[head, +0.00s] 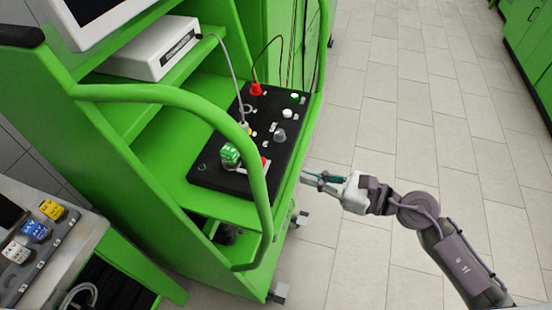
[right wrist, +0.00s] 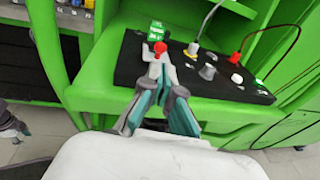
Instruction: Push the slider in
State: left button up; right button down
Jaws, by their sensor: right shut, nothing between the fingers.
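The black control panel (head: 222,182) lies on the green bench. It carries a small red knob (head: 264,161) at its near right edge, partly behind the green rail; I cannot tell for sure that this is the slider. In the right wrist view the red knob (right wrist: 159,47) sits just beyond my fingertips, in front of a green-and-white block (right wrist: 155,32). My right gripper (head: 308,178) is shut and empty, just right of the panel and pointing at it. Its fingertips (right wrist: 160,68) appear close to the red knob; contact cannot be told.
The curved green rail (head: 262,190) crosses in front of the panel. A red plug (head: 256,89) with a cable, a grey knob (head: 279,136) and a white knob (head: 287,113) stand on the panel. Tiled floor (head: 400,120) at the right is clear.

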aim_at(265, 163)
jog(key=p+x, duration=0.2)
jog(key=x, duration=0.5)
jog(key=shift+w+a+r+p, duration=0.1)
jog(key=shift+w+a+p, duration=0.05)
jog(key=shift+a+p, duration=0.2)
jog(key=shift+w+a, duration=0.2)
jog(key=shift+a, duration=0.15)
jog(key=x, duration=0.3)
jog(key=shift+s+a+p, duration=0.1)
jog(key=shift+a+p, duration=0.2)
jog(key=shift+a, duration=0.15)
jog(key=shift+d, duration=0.1)
